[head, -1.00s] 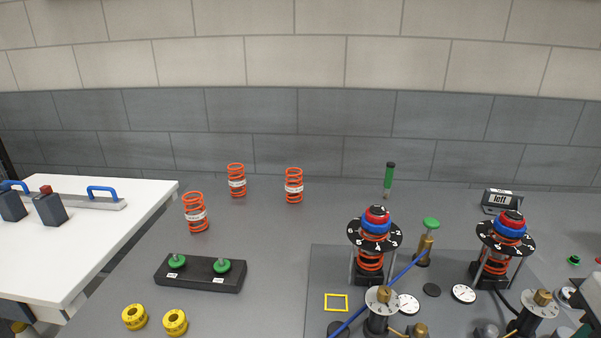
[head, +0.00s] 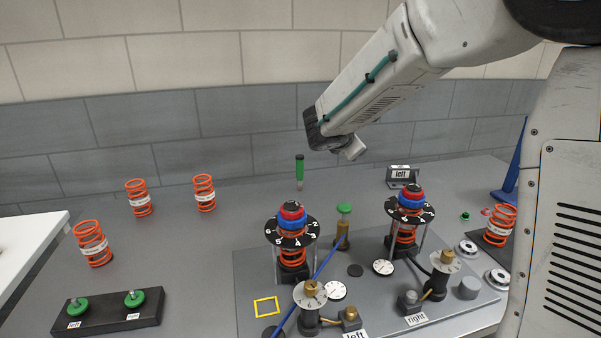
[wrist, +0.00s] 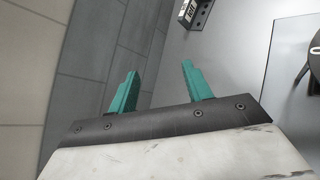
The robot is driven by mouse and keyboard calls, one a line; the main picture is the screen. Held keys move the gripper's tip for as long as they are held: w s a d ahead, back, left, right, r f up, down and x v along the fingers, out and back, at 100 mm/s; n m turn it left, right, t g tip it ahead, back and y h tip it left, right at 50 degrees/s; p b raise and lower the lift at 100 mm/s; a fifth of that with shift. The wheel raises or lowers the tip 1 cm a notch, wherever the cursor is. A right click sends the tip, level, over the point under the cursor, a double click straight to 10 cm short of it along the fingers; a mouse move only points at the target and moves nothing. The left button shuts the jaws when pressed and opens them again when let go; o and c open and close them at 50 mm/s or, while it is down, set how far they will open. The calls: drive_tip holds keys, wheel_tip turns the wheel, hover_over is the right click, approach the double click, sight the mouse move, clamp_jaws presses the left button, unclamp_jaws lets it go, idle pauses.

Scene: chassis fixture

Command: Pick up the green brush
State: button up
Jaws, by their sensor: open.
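The green brush (head: 299,170) stands upright at the back of the grey bench in the head view, with a green handle, a dark top and a pale lower end. It does not show in the wrist view. My gripper (wrist: 158,68) shows two teal fingers spread apart with nothing between them. In the head view, my arm reaches in from the right, and its end is above and just right of the brush, apart from it. The fingers cannot be made out there.
Two spring stands with numbered discs (head: 292,241) (head: 408,212) rise from the fixture plate (head: 255,275). A green-capped brass post (head: 343,228) stands between them.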

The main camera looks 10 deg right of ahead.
sight(300, 163)
drive_tip(key=w+a+f+n+t+y, duration=0.1)
drive_tip(key=w+a+f+n, duration=0.2)
drive_tip(key=w+f+n, duration=0.1)
drive_tip(key=w+a+f+n+t+y, duration=0.1)
drive_tip(key=w+a+f+n+y, duration=0.1)
drive_tip(key=w+a+f+n, duration=0.2)
drive_tip(key=w+a+f+n+t+y, duration=0.1)
drive_tip(key=w+a+f+n, duration=0.3)
drive_tip(key=w, duration=0.2)
drive_tip(key=shift+w+a+y, duration=0.2)
drive_tip(key=shift+w+y, duration=0.1)
drive_tip(key=shift+w, duration=0.05)
drive_tip(key=x, duration=0.6)
drive_tip(key=shift+w+d+r, duration=0.1)
drive_tip(key=shift+w+d, duration=0.05)
drive_tip(key=shift+d, duration=0.1)
drive_tip(key=shift+w+d+f, duration=0.15)
drive_tip(key=shift+w+f, duration=0.05)
drive_tip(key=shift+w, duration=0.25)
drive_tip(key=c, duration=1.1)
